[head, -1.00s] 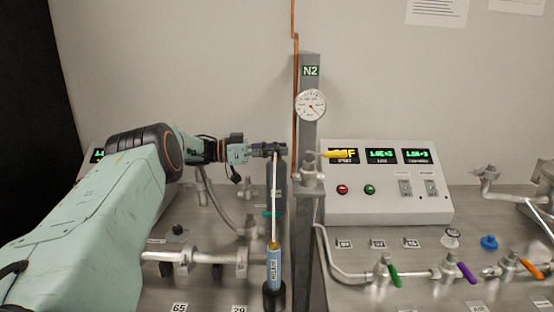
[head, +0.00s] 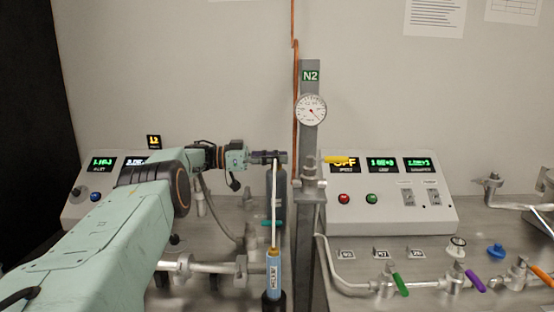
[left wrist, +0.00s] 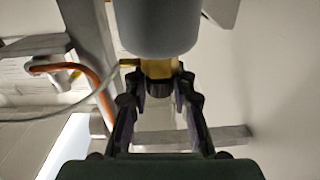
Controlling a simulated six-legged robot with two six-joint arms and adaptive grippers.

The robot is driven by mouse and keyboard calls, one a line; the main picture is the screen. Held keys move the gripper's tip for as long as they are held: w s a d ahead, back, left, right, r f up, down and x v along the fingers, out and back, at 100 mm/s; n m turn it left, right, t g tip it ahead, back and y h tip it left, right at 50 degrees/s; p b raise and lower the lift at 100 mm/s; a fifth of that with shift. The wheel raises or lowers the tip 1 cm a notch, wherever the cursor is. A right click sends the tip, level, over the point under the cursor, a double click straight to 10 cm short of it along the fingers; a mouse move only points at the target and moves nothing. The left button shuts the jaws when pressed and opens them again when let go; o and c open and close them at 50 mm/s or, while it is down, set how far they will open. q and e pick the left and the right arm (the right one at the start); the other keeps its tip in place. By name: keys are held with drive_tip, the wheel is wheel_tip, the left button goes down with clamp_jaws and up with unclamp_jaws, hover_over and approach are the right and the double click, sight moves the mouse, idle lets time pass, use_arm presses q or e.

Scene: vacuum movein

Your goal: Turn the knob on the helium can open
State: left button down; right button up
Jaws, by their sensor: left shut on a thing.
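The helium can stands upright in the head view as a dark grey cylinder (head: 283,190), partly hidden behind a white wand. In the left wrist view its grey body (left wrist: 160,28) appears upside down, with a brass valve (left wrist: 158,68) and a small black knob (left wrist: 159,88). My left gripper (head: 270,157) is at the top of the can. In the left wrist view its two fingers (left wrist: 159,84) close around the knob from both sides. The knob is hidden by the gripper in the head view. My right gripper is in neither view.
A blue handle labelled with small text (head: 274,272) carries the white wand (head: 275,205) in front of the can. A grey post (head: 310,140) with a gauge stands just to the right. Control panels (head: 425,215) and pipes with coloured valve handles crowd the bench.

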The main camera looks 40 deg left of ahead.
sight(277, 154)
use_arm(q)
drive_tip(key=shift+r, duration=0.25)
drive_tip(key=c, duration=1.2)
unclamp_jaws()
drive_tip(key=shift+o, duration=0.5)
drive_tip(key=shift+f, duration=0.15)
wheel_tip(277, 154, up, 10)
